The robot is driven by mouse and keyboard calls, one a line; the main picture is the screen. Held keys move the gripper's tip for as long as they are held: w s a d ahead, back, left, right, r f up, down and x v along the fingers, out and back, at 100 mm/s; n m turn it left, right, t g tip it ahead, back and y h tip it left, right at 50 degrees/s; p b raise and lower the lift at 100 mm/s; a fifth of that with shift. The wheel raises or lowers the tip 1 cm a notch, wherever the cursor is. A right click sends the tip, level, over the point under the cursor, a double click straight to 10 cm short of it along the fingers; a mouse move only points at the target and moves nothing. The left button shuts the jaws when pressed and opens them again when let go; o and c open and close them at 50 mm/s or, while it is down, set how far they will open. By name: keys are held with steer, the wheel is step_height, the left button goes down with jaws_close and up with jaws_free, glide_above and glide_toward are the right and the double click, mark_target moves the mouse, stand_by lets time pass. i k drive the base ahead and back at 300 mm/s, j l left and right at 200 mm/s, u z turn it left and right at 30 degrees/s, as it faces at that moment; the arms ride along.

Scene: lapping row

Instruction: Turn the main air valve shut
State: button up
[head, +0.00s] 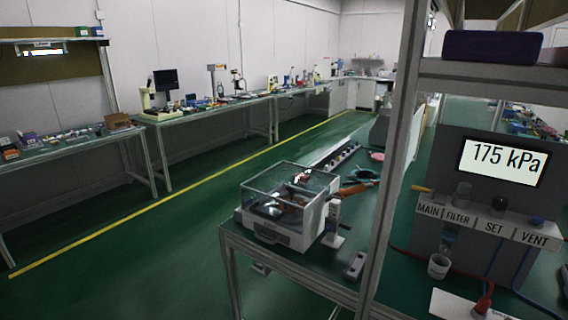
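A grey air panel (453,160) stands on the bench at the right, and its display (501,161) reads 175 kPa. A ledge on it carries the labels MAIN, FILTER, SET and VENT. Above MAIN is the main air valve (421,189), a small yellow lever that lies roughly level and points left. A greyish cylinder (463,192) is above FILTER, a dark knob (498,204) above SET and a blue knob (536,221) above VENT. My gripper is not in view.
A grey upright post (393,160) and a shelf (480,75) frame the panel. A clear-lidded machine (285,206) sits on the bench to the left. The green aisle floor (150,250) is clear.

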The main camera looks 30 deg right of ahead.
mark_target(431, 193)
steer(key=i+j+z, duration=0.1)
steer(key=z, duration=0.6)
steer(key=i+j+z, duration=0.25)
steer(key=j+z, duration=0.2)
steer(key=j, duration=0.3)
steer(key=i+j+z, duration=0.25)
steer(key=j, duration=0.15)
steer(key=j+z, duration=0.25)
steer(key=j, duration=0.15)
